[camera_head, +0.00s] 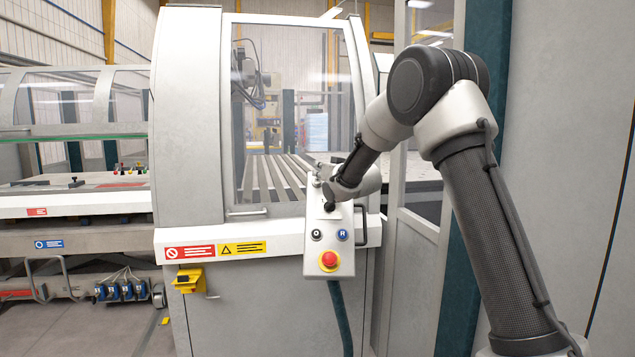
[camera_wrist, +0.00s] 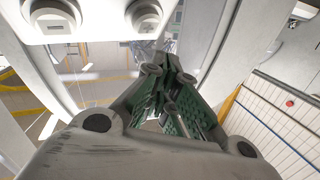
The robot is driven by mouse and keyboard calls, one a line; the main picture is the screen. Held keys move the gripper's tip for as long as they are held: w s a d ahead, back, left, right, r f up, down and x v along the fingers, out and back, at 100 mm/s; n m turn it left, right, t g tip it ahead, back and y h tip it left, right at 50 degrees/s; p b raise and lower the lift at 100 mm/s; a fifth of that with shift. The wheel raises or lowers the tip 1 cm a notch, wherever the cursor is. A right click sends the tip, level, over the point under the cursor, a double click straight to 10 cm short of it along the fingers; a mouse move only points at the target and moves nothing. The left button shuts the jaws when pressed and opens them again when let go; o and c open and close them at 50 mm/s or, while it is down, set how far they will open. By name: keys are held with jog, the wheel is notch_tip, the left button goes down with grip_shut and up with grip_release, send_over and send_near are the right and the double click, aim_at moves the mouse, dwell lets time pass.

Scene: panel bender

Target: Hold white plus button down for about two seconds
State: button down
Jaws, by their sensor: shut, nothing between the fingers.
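The control panel (camera_head: 346,266) is a white box on the front of the machine. My gripper (camera_head: 329,206) is shut and empty, with its tips at the upper part of the panel face, above the lower buttons. I cannot tell whether the tips touch the panel. No plus mark is readable, and my gripper and wrist cover part of the upper panel. In the wrist view my shut gripper (camera_wrist: 168,74) points toward the panel, where a left round button (camera_wrist: 52,18) and a right round button (camera_wrist: 145,17) show at the top edge; their marks are not legible.
Below my gripper are a dark-ringed button (camera_head: 317,235), a blue R button (camera_head: 342,235) and a red emergency stop (camera_head: 329,260). A handle (camera_head: 362,224) is right of the panel. A window (camera_head: 290,110) stands behind. Yellow part (camera_head: 188,280) sits lower left.

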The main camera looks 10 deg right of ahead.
jog(key=shift+s+a+r, duration=0.2)
jog(key=shift+s+r, duration=0.35)
jog(key=shift+s, duration=0.1)
jog(key=shift+s+a+r, duration=0.15)
jog(key=shift+s+r, duration=0.35)
jog(key=shift+s, duration=0.15)
jog(key=s+d+g+h, duration=0.1)
jog(key=s+d+g, duration=0.15)
jog(key=s, duration=0.45)
jog(key=s+d+m+g+h, duration=0.1)
jog(key=s+d+h, duration=0.1)
jog(key=s+d, duration=0.35)
jog(key=s+d+g+h, duration=0.1)
jog(key=s+d+g, duration=0.1)
jog(key=s, duration=0.7)
jog(key=s+d+f+g, duration=0.1)
jog(key=s+f+g, duration=0.1)
jog(key=s, duration=0.9)
jog(key=s+d+f+g, duration=0.2)
jog(key=s+f, duration=0.3)
jog(key=s, duration=0.6)
jog(key=s+d+f+g+h, duration=0.1)
jog(key=s+f+g, duration=0.2)
jog(key=s, duration=0.8)
jog(key=shift+s+d+f, duration=0.25)
jog(key=shift+s+f, duration=0.05)
jog(key=shift+f, duration=0.35)
